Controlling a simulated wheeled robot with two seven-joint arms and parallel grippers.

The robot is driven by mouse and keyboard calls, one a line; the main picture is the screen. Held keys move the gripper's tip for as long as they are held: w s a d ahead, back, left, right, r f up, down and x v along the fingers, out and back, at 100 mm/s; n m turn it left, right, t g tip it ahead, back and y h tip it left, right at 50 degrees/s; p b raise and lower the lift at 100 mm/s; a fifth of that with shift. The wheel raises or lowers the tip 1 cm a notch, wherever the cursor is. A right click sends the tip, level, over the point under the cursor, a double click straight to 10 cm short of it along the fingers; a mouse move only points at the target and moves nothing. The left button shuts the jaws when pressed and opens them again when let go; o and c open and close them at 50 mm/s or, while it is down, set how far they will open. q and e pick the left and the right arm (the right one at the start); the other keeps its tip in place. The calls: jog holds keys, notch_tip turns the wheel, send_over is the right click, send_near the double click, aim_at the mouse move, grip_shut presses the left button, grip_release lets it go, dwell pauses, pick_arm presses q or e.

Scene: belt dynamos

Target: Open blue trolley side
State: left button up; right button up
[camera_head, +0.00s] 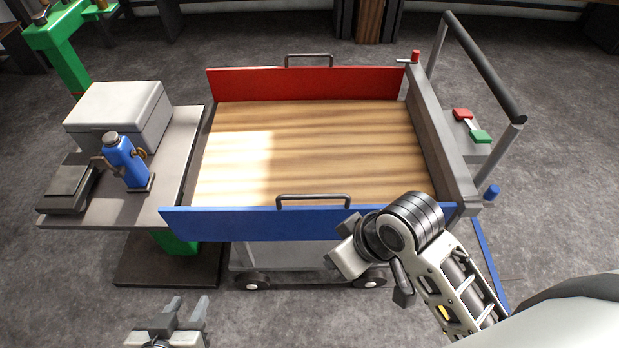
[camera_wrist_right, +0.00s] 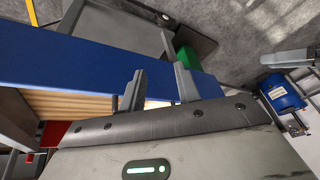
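The blue side (camera_head: 240,224) of the trolley stands raised along the near edge of the wooden bed, with a grey bar handle (camera_head: 313,198) on its top edge. A blue knob (camera_head: 491,192) sits at the trolley's right post. My right arm reaches in at the right end of the blue side; its fingertips are hidden in the head view. In the right wrist view my right gripper (camera_wrist_right: 160,84) has its fingers apart, close to the blue side (camera_wrist_right: 90,65). I cannot tell whether it touches. My left gripper (camera_head: 188,306) is open and empty, low at the front left.
The red side (camera_head: 300,84) stands at the back, with a red knob (camera_head: 415,57) near its right end. A side table (camera_head: 178,150) at the left carries a grey box (camera_head: 118,115) and a blue dynamo (camera_head: 127,160). A push bar (camera_head: 485,70) rises at the right.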

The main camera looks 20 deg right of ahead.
jog(key=w+a+r+n+g, duration=0.1)
jog(key=w+a+r+n, duration=0.1)
jog(key=w+a+n, duration=0.15)
jog(key=n+g+h, duration=0.2)
jog(key=n+g, duration=0.3)
jog(key=n, duration=0.2)
send_near(309, 195)
jog(key=shift+m, duration=0.25)
jog(key=x, duration=0.8)
jog(key=shift+r+b, duration=0.1)
jog(key=shift+b, duration=0.2)
grip_shut()
